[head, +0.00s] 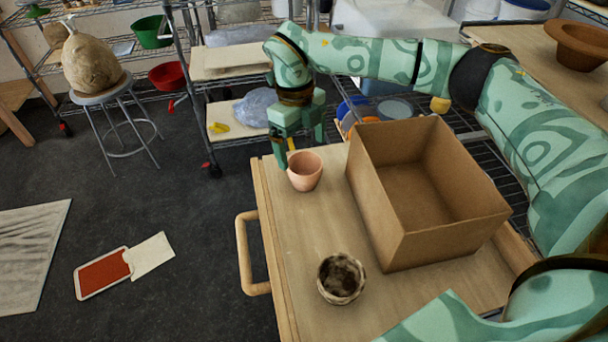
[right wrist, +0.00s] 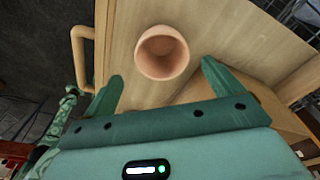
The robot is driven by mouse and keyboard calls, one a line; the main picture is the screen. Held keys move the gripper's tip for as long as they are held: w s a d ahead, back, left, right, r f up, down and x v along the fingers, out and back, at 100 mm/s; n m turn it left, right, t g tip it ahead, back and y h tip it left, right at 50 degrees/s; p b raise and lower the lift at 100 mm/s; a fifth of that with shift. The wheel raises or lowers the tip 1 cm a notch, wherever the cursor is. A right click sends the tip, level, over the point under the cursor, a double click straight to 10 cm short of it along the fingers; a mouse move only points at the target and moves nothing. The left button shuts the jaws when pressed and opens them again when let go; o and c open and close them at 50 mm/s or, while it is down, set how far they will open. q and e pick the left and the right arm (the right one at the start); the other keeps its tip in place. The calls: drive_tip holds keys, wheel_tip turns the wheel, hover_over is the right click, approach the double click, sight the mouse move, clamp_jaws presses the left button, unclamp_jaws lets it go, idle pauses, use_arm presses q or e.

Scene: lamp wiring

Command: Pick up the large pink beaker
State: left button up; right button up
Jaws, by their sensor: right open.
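The large pink beaker (head: 305,171) stands upright on the wooden cart top, near its far left corner. It also shows in the right wrist view (right wrist: 162,53), with its open mouth toward the camera. My right gripper (head: 300,152) is open and empty, just behind the beaker in the head view. In the right wrist view its two fingers (right wrist: 163,85) are spread wide, and the beaker lies ahead of the gap between them. I cannot see any contact. My left gripper is not in view.
An open, empty cardboard box (head: 427,192) stands right of the beaker on the cart top (head: 290,240). A mottled dark bowl (head: 341,278) sits nearer the front. Wire shelves stand behind. The cart has a wooden handle (head: 243,255) on its left side.

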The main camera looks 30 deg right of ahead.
sight(306, 164)
drive_tip(key=f, duration=0.2)
drive_tip(key=f+b, duration=0.1)
drive_tip(key=f, duration=0.3)
drive_tip(key=shift+s+d, duration=0.3)
drive_tip(key=c, duration=1.1)
